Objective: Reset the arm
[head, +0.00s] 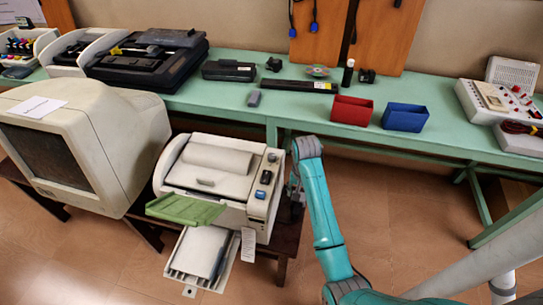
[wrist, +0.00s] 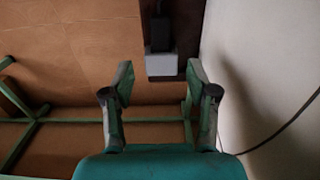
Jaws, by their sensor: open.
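My teal arm reaches up from the bottom of the head view and bends downward beside the right side of the printer (head: 215,165). My gripper (head: 297,200) hangs there, small and partly hidden by the arm. In the wrist view my gripper (wrist: 160,80) is open, its two fingers well apart. Nothing is held between them. A small grey block with a black part (wrist: 160,62) shows beyond the fingertips, on a dark brown strip. I cannot tell what it is or how far off it lies.
A green bench (head: 230,103) runs along the back, holding a red bin (head: 351,110), a blue bin (head: 404,117) and other hardware. A bulky monitor (head: 90,145) stands left of the printer. A green tray (head: 186,209) juts from the printer. Floor right of my arm is open.

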